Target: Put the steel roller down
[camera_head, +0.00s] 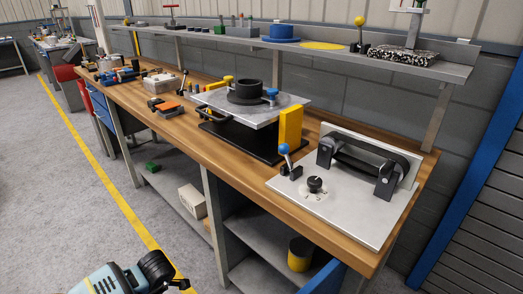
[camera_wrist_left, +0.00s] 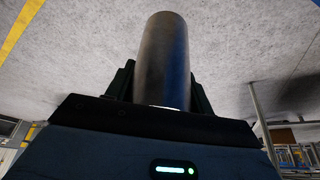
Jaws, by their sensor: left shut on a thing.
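The steel roller (camera_wrist_left: 165,50) is a plain grey cylinder in the left wrist view. It stands out beyond the jaws of my left gripper (camera_wrist_left: 160,85). The gripper is shut on the roller, with a dark finger on each side of it. Behind the roller is grey concrete floor, and it touches nothing else that I can see. In the head view, part of my arm shows at the bottom left, in front of the bench over the floor. I cannot make out the roller there. My right gripper is in neither view.
A long wooden bench (camera_head: 231,165) carries a metal plate fixture with a black ring (camera_head: 249,94), a yellow block (camera_head: 290,127) and a light panel (camera_head: 330,211) with a knob and black roller stand. Small tools crowd its far end. A shelf (camera_head: 330,55) runs above. The floor in front is clear.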

